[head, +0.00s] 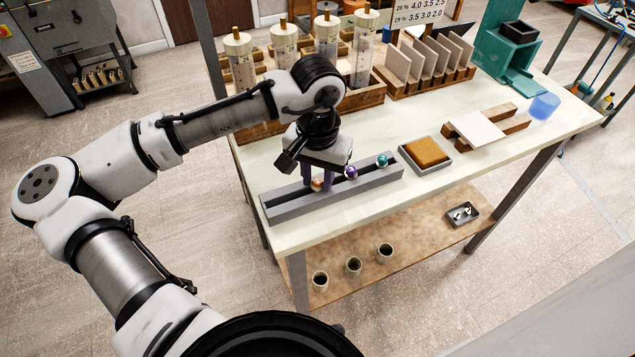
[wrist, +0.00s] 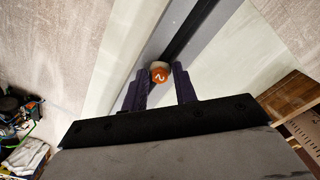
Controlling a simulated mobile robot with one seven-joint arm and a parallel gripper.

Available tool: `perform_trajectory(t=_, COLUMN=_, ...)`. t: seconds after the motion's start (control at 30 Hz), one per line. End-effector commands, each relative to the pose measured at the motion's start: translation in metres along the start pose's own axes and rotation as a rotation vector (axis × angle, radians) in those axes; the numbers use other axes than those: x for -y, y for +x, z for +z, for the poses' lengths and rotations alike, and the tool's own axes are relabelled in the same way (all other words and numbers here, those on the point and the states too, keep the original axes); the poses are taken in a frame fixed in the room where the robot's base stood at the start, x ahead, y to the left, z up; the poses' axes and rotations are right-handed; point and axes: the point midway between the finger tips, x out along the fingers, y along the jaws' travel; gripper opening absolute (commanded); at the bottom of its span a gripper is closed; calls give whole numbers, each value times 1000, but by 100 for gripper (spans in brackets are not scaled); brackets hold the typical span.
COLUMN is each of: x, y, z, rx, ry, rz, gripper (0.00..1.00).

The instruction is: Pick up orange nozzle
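The orange nozzle (head: 317,184) is a small round orange piece with a pale part, sitting in the slot of the long grey rack (head: 277,208). In the wrist view the orange nozzle (wrist: 159,72) shows a white "2" on its face. My gripper (head: 317,178) points down over the rack with its purple fingers on either side of the nozzle. In the wrist view my gripper (wrist: 160,78) is open, with the nozzle between the fingertips and a narrow gap at each side. How deep the fingers reach around it is hard to tell.
A purple nozzle (head: 351,172) and a teal nozzle (head: 382,160) sit farther right in the same rack. An orange sponge in a grey tray (head: 440,165) lies right of it. Tall clear cylinders (head: 327,45) stand behind in a wooden crate. The front table edge is close.

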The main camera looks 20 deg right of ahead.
Motion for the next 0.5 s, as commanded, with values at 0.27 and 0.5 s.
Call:
perform_trajectory(t=0.27, x=0, y=0, z=0, rx=0, ry=0, rz=0, gripper=0)
perform_trajectory(t=0.5, x=0, y=-1, z=0, rx=0, ry=0, rz=0, gripper=0)
